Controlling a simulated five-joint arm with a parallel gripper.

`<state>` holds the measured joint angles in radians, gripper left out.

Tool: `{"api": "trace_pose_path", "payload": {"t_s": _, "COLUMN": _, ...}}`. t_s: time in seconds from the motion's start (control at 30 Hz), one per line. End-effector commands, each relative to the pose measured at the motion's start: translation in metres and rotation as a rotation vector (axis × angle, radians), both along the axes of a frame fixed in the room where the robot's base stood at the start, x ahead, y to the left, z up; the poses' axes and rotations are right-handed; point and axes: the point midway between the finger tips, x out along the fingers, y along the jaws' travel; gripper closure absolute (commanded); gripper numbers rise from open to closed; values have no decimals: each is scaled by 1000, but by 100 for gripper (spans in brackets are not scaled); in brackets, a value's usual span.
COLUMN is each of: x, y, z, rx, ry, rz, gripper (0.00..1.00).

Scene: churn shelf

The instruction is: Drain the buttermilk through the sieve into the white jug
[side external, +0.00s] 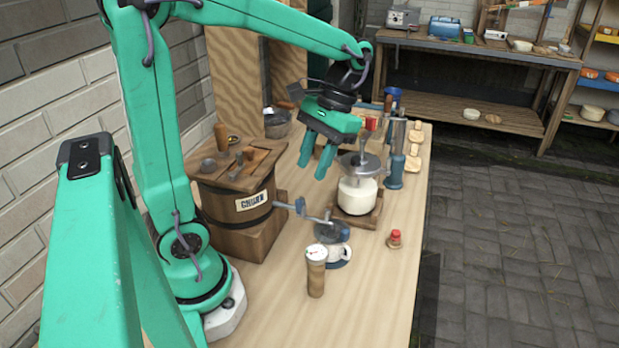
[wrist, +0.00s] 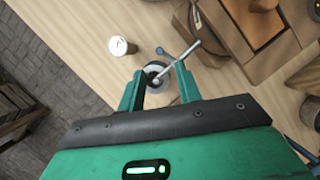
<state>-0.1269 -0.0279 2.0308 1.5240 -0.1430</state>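My gripper (side external: 312,170) is open and empty, its two green fingers pointing down and apart, high over the bench beside the wooden churn. A wooden barrel marked CHURN (side external: 250,203) stands left of it. A low white and blue vessel (side external: 338,257), perhaps the white jug, stands in front. A grey-blue round piece (side external: 331,233), perhaps the sieve, appears over it, overlapping it in view. A grey crank or handle (side external: 301,209) reaches from there towards the barrel. In the wrist view, a dark-centred round vessel (wrist: 155,70) shows between the fingers, farther below. Buttermilk cannot be made out.
A glass jar of white contents (side external: 357,195) with a metal top stands on a wooden tray (side external: 368,220). A tan dial-topped cylinder (side external: 316,278) and a small red-capped item (side external: 394,239) stand nearer the front. Bottles and moulds crowd the back.

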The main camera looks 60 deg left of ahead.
Motion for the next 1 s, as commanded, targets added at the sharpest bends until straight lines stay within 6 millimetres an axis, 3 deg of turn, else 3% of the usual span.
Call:
{"api": "trace_pose_path", "payload": {"t_s": 0.57, "x": -3, "y": -1, "z": 4, "rx": -15, "ry": -38, "rz": -51, "gripper": 66}}
{"api": "trace_pose_path", "payload": {"t_s": 1.0, "x": -29, "y": -5, "z": 9, "rx": -78, "ry": -301, "rz": -476, "gripper": 66}}
